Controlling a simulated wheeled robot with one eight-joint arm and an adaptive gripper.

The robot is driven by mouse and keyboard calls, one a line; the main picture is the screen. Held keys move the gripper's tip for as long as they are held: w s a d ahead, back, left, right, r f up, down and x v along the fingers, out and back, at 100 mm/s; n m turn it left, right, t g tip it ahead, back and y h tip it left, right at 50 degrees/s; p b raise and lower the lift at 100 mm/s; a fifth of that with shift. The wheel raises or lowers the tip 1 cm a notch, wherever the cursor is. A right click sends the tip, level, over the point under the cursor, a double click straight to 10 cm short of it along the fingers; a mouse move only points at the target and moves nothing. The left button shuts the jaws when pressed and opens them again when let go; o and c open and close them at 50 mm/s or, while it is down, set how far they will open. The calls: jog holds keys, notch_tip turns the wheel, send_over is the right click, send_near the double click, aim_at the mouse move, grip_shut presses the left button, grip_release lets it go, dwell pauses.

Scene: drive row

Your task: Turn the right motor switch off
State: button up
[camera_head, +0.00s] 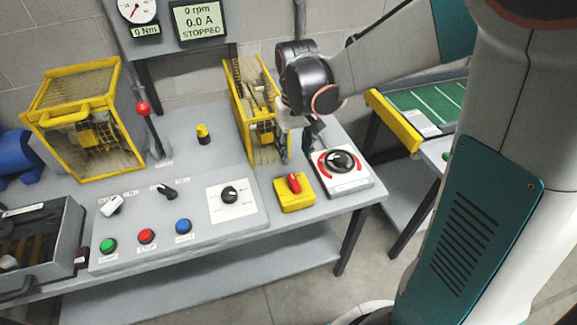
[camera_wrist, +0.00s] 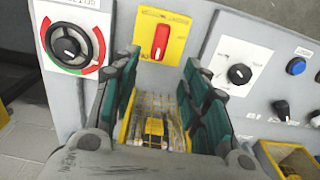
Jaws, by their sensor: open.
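Two small lever switches sit on the sloped grey panel (camera_head: 205,236): a white one (camera_head: 111,205) and a black one (camera_head: 167,191). Their labels are too small to read, so I cannot tell which is the right motor switch. Right of the panel, a red rotary handle (camera_head: 294,183) sits on a yellow box (camera_head: 296,200); it also shows in the wrist view (camera_wrist: 161,40). My gripper (camera_wrist: 160,88) is open and empty. In the head view it hangs at the bench's right, behind the yellow box, partly hidden by my wrist.
A black dial (camera_head: 341,161) on a white box lies right of the yellow box. A black knob (camera_head: 230,194) is on the panel's white plate. Yellow guards (camera_head: 82,120) (camera_head: 240,85) and a red-knobbed lever (camera_head: 143,108) stand behind. The display (camera_head: 199,21) reads 0 rpm, STOPPED.

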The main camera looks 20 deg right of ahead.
aim_at(294, 180)
notch_tip(294, 180, down, 12)
jog(key=b, duration=0.4)
jog(key=shift+f, duration=0.15)
grip_shut()
